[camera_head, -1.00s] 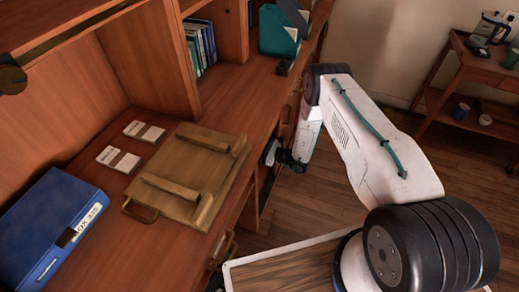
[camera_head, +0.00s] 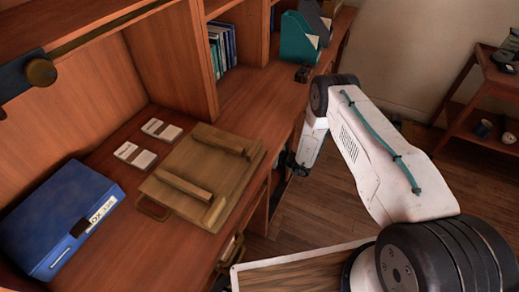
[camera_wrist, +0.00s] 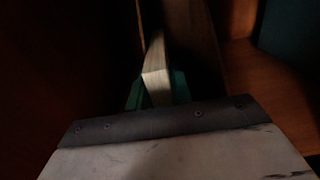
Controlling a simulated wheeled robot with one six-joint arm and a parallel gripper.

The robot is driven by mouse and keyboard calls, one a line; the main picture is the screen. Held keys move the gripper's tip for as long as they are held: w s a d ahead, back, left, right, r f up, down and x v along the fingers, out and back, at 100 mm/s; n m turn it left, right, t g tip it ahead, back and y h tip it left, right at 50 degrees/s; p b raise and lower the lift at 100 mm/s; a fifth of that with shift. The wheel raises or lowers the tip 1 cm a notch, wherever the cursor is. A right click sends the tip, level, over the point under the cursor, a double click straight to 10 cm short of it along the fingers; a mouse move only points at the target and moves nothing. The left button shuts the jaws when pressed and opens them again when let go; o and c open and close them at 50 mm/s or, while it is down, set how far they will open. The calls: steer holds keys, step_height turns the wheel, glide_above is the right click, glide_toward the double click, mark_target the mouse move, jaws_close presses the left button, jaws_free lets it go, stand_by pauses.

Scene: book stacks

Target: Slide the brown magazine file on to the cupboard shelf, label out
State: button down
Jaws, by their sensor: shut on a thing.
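My gripper (camera_head: 292,165) is low at the front of the desk, by the opening below the desktop, small and dark in the head view. In the wrist view, a pale block with fine lines like page edges (camera_wrist: 156,72) sits between teal parts, beside a brown upright panel (camera_wrist: 198,45). This appears to be the brown magazine file with its papers, and my gripper is shut on it. The view is very dark and the fingertips are hard to make out. The file's label does not show. The desk front hides most of the cupboard shelf in the head view.
Books stand in the upper shelves. A small trolley (camera_head: 482,100) stands at right; floor between is clear.

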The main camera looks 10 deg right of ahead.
steer(key=shift+f, duration=0.5)
stand_by(0.8)
steer(key=c, duration=1.2)
jaws_free()
steer(key=shift+o, duration=0.2)
steer(key=shift+f, duration=0.1)
steer(key=shift+s, duration=0.1)
steer(key=v, duration=0.7)
steer(key=shift+d, duration=0.3)
steer(key=shift+s, duration=0.2)
